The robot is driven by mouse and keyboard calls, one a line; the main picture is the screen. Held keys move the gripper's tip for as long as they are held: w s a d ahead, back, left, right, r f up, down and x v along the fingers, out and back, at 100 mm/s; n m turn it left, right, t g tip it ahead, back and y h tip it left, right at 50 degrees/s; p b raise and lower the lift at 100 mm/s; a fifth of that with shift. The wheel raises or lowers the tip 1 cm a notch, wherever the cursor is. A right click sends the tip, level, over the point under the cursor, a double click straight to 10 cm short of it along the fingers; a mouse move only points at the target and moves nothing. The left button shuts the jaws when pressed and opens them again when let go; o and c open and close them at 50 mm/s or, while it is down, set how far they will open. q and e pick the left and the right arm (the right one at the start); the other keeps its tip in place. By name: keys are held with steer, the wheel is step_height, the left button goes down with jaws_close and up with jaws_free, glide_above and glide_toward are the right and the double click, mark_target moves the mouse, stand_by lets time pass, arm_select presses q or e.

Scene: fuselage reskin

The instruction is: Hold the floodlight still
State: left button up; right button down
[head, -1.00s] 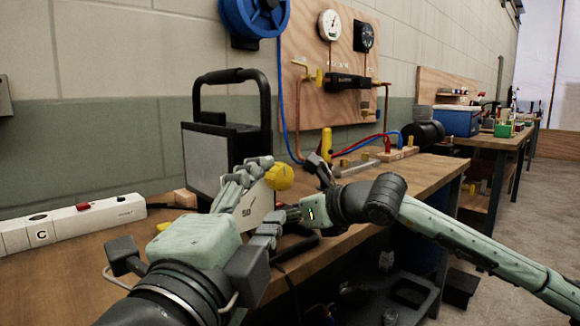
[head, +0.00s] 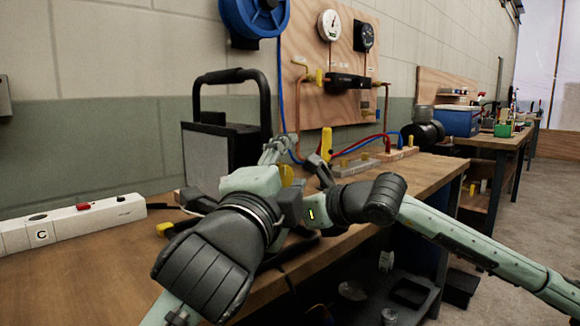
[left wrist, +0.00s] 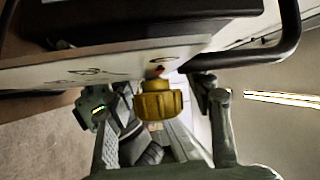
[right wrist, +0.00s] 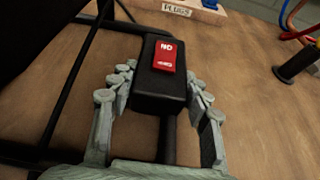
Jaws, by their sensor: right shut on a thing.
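The floodlight (head: 228,152) stands on the bench, a dark box with a pale face and a black tube handle. Its yellow knob (left wrist: 158,100) sits at a white lettered plate (left wrist: 100,72) in the left wrist view. My left gripper (head: 276,150) is at the floodlight's right side. Its fingers are open on either side of the knob, with gaps showing. My right gripper (right wrist: 160,92) is shut on a black switch box (right wrist: 155,100) with a red rocker (right wrist: 166,57). In the head view, its fingers are hidden behind my left arm.
A white power strip (head: 75,222) lies on the bench at left. A board with gauges (head: 330,25) and pipes is behind. A block of plugs (head: 375,158) with red and blue leads stands at right. Bare bench (head: 90,275) shows at front left.

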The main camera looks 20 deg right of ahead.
arm_select(q)
jaws_close()
stand_by(0.3)
steer(key=shift+r+n+t+h, duration=0.2)
steer(key=shift+n+t+h, duration=0.1)
steer(key=shift+n+t, duration=0.25)
steer(key=shift+o, duration=0.5)
jaws_free()
steer(key=shift+a, duration=0.1)
steer(key=v, duration=1.2)
